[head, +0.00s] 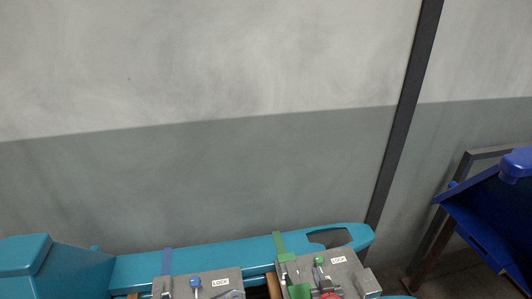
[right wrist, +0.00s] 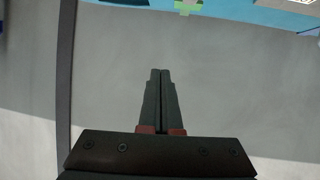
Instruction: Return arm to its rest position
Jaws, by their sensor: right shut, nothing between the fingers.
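My right gripper (right wrist: 160,73) shows in the right wrist view. Its two dark fingers are together, with nothing between them. In front of the fingers is only plain grey wall, and they touch nothing that I can see. I cannot make out either gripper clearly in the head view. My left gripper is not seen.
A teal frame (head: 215,252) runs along the bottom of the head view. It carries grey fixtures (head: 222,276) marked LOCK, with blue and green parts. A blue bin-like thing (head: 490,222) is at the right. A dark post (head: 405,115) crosses the wall (head: 200,70).

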